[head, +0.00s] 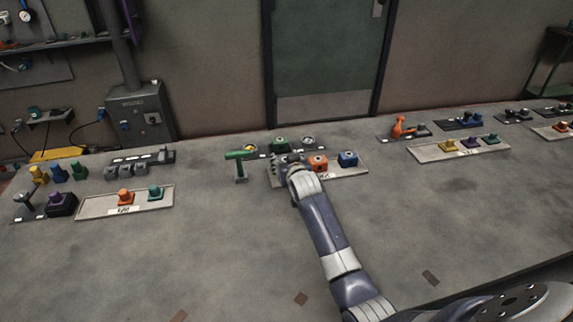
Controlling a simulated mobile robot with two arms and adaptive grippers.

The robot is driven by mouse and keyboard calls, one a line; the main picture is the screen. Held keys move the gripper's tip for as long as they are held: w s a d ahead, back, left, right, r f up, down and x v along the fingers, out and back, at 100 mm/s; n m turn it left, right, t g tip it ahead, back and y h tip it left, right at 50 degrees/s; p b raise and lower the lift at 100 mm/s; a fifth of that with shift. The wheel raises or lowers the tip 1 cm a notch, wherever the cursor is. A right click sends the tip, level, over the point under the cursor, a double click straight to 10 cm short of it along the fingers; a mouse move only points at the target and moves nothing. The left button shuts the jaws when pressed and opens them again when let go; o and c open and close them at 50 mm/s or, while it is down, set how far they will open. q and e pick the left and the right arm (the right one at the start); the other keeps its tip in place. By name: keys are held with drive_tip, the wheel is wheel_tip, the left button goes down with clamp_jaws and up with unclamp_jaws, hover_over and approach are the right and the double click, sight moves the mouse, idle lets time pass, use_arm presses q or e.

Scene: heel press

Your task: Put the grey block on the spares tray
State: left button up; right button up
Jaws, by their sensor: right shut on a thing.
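My right gripper (287,161) is at the left end of a pale tray (352,170) in the middle of the table. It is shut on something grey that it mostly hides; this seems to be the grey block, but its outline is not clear. An orange block (318,162) and a blue block (348,158) sit on the same tray, to the right of the gripper. The tray's label is too small and partly covered to read. I cannot tell whether the held thing touches the tray. My left gripper is not in view.
A green block (280,145) stands just behind the gripper, and a green-handled tool (240,160) stands left of it. Small grey pieces (125,171) sit in a row at the left. Another tray (97,209) holds orange and green pieces. The front table is mostly clear.

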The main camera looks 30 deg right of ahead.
drive_tip(key=shift+f, duration=0.55)
drive_tip(key=o, duration=1.3)
drive_tip(key=shift+f, duration=0.15)
drive_tip(key=v, duration=1.2)
drive_tip(key=shift+r+p, duration=0.2)
drive_tip(key=shift+p, duration=0.15)
